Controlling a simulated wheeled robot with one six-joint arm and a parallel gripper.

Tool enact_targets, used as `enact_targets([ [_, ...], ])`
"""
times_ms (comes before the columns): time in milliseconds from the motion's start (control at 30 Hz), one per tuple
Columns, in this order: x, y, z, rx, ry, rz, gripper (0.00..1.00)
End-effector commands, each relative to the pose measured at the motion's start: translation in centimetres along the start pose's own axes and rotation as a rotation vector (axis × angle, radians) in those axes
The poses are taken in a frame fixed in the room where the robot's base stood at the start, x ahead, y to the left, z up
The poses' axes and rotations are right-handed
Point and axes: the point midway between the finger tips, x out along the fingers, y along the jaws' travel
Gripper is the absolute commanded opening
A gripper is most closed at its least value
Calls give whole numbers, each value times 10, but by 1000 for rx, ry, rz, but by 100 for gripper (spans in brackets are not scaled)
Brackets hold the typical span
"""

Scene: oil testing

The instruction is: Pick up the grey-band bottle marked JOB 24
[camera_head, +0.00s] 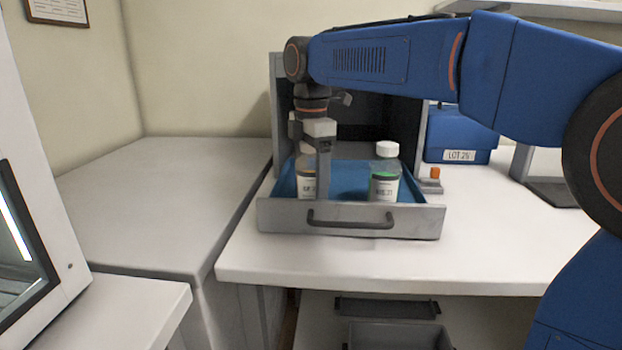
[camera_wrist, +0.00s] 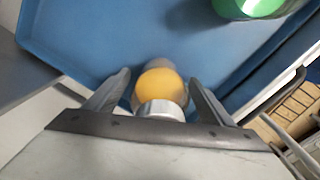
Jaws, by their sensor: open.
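My gripper (camera_head: 311,165) points down into the pulled-out drawer (camera_head: 350,218). Its jaws are open. In the wrist view the two fingers (camera_wrist: 160,78) stand on either side of a bottle with a pale cap (camera_wrist: 160,109) and a yellow-orange patch. In the head view this bottle (camera_head: 306,185) stands at the drawer's left, partly hidden by a finger. I cannot make out a grey-band bottle.
The drawer has a blue lining (camera_wrist: 90,40) and a dark front handle (camera_head: 350,222). A blue box marked LOT 25 (camera_head: 460,140) and a small orange-topped part (camera_head: 434,178) stand to the right. The left counter (camera_head: 150,200) is clear.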

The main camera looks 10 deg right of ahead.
Motion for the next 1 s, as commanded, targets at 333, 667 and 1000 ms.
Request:
enact_targets([
  [333, 0, 0, 0, 0, 0, 0, 30],
  [667, -3, 0, 0, 0, 0, 2, 18],
  [1000, -52, 1, 0, 0, 0, 3, 18],
])
